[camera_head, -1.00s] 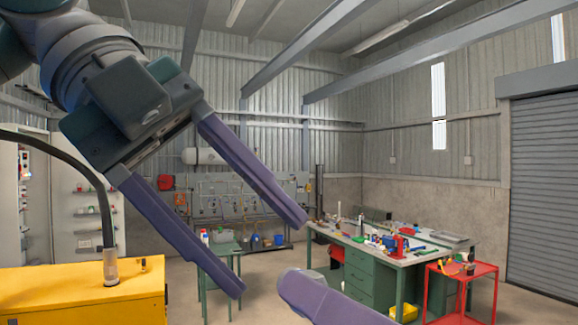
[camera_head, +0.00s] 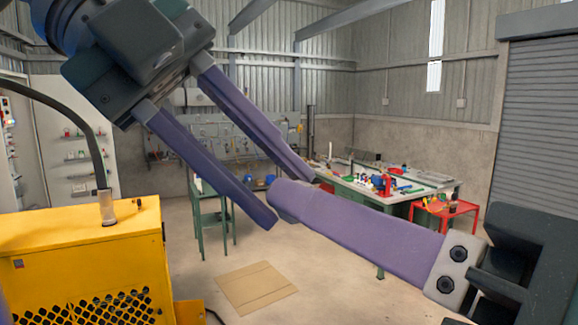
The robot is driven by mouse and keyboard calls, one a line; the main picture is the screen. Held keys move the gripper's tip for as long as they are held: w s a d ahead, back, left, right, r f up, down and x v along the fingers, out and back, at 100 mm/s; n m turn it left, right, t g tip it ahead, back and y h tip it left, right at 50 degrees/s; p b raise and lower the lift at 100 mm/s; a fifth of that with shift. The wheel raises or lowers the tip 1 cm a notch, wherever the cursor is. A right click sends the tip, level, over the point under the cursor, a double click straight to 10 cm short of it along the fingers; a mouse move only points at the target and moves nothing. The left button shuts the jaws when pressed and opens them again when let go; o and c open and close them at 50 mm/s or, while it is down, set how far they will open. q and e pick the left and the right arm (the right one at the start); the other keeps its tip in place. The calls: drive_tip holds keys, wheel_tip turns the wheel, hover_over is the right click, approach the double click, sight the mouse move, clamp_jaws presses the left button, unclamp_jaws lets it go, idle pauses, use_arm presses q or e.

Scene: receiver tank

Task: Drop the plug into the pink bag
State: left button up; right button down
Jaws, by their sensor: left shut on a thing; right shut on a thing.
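I see no plug and no pink bag that I can make out. My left gripper (camera_head: 288,200) reaches down from the upper left. Its two long purple fingers stand apart, with background showing between them; I cannot make out what it holds. My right gripper (camera_head: 285,200) comes in from the right. One purple finger shows clearly, its tip overlapping the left fingertips in the picture; I cannot tell whether they touch. What the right gripper holds is hidden.
A yellow machine (camera_head: 75,240) with a black hose (camera_head: 88,120) stands at lower left. A cardboard sheet (camera_head: 255,288) lies on the floor. Behind are a green stand (camera_head: 212,216), a cluttered workbench (camera_head: 345,175) and a red cart (camera_head: 445,213). Floor around the cardboard is clear.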

drive_tip(key=c, duration=0.6)
unclamp_jaws()
